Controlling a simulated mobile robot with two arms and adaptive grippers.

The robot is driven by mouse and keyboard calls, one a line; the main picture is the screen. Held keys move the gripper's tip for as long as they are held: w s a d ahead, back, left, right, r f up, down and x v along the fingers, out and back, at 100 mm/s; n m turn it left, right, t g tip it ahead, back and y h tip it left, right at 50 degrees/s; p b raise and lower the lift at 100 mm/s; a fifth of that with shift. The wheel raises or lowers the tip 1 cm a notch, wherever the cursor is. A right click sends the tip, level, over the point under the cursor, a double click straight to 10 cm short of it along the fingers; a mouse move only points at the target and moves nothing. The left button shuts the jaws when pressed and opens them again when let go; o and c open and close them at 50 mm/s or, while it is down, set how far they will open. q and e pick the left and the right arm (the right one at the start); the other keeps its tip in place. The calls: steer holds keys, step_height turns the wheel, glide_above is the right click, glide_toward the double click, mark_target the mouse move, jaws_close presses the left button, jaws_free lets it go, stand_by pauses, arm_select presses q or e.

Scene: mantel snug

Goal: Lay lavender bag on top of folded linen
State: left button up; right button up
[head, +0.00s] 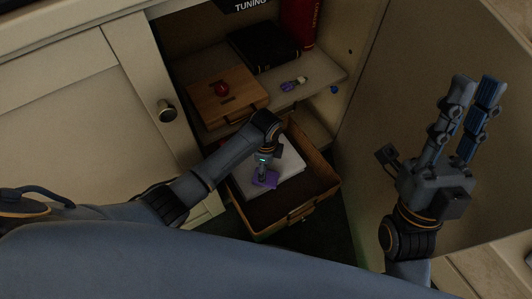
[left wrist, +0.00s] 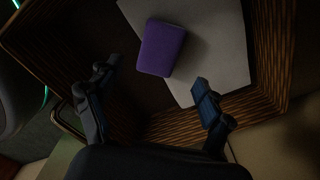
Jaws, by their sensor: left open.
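The lavender bag, a small purple pad, (head: 264,182) shows in the head view at the near end of the pale folded linen (head: 289,168) in an open wooden drawer. In the left wrist view the bag (left wrist: 161,48) overlaps the linen (left wrist: 222,45); its lower left corner extends past the linen's edge. I cannot tell whether its whole underside touches. My left gripper (left wrist: 154,80) is open, its fingers spread either side below the bag, not closed on it. In the head view its fingers are mostly hidden. My right gripper (head: 476,82) is raised at the right, open and empty.
The drawer (head: 323,187) has raised walls around the linen. Above it, a shelf holds a wooden box (head: 228,98) with a red knob, a black book (head: 264,47) and a small purple-and-white item (head: 294,84). The open cabinet door (head: 420,60) stands behind my right gripper.

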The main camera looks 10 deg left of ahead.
arm_select(q)
steer(key=w+d+r+n+t+h+p, duration=0.1)
steer(key=d+r+n+t+h, duration=0.2)
steer(key=r, duration=0.4)
steer(key=w+d+r+n+t+h+p, duration=0.1)
steer(key=w+r+n+t, duration=0.1)
steer(key=r+t, duration=0.35)
steer(key=w+d+r+n+t+h, duration=0.1)
steer(key=d+r+n+t+h, duration=0.15)
steer(key=r, duration=0.55)
steer(key=s+a+r+n+t, duration=0.2)
steer(key=s+a+r+t, duration=0.1)
steer(key=r, duration=0.6)
steer(key=s+a+r+n+t, duration=0.2)
steer(key=r+t, duration=0.3)
steer(key=r, duration=0.4)
steer(key=s+a+r+n+t, duration=0.3)
steer(key=s+r, duration=0.2)
steer(key=r, duration=0.3)
steer(key=shift+a+r+t, duration=0.3)
steer(key=shift+r+t, duration=0.1)
arm_select(e)
steer(key=w+a+f+g+h, duration=0.1)
steer(key=w+f+g+h, duration=0.1)
steer(key=w+f+g, duration=0.5)
steer(key=shift+w+a+f, duration=0.2)
steer(key=shift+w+f, duration=0.05)
steer(key=shift+w, duration=0.85)
